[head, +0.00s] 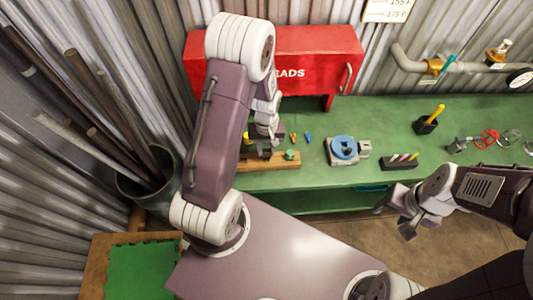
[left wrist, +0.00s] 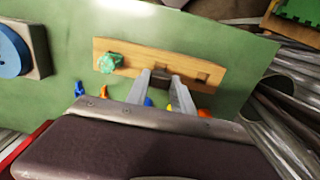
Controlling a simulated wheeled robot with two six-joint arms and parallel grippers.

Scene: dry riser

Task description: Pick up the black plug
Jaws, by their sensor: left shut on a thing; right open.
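A wooden board (head: 285,166) lies near the front edge of the green bench, and it also shows in the left wrist view (left wrist: 228,80). A green plug (head: 290,155) sits at one end of it, also in the left wrist view (left wrist: 110,63). My left gripper (left wrist: 162,80) is over the board, shut on a small dark thing between its fingertips, the black plug (left wrist: 161,74). The fingers partly hide it; I cannot tell whether it is clear of the board. In the head view my left gripper (head: 265,150) largely covers that spot. My right gripper (head: 393,220) is open and empty, before the bench.
Small blue and orange pieces (head: 308,137) lie behind the board. A red box (head: 310,55) is behind. A bin of pipes (head: 150,180) stands left.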

